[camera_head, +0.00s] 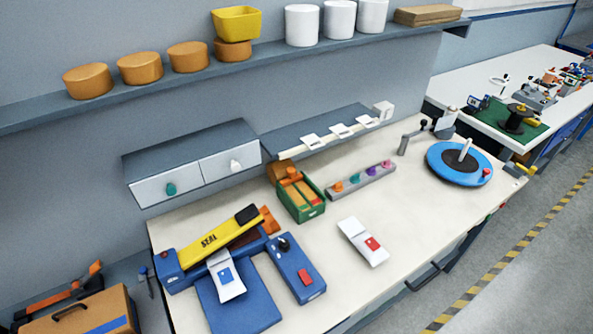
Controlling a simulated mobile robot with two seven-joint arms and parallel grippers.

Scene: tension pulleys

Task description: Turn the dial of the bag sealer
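The bag sealer (180,277) sits at the left of the table. It has a blue base and a yellow arm marked SEAL (209,241), tilted up towards its black end. A white bag with a blue label (226,286) lies at the sealer's front, partly over a flat blue plate (236,309). Beside it is a blue box (296,268) with a black knob (284,244), which looks like the dial, and a red button (305,276). The knob's setting is too small to read. Neither of my grippers is in view.
A white packet with a red label (362,242) lies right of the blue box. Behind are a green bin (303,209) and a grey strip with coloured knobs (360,181). A blue turntable (452,172) is at right. Drawers (196,178) and shelves overhang the back. The table's front right is clear.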

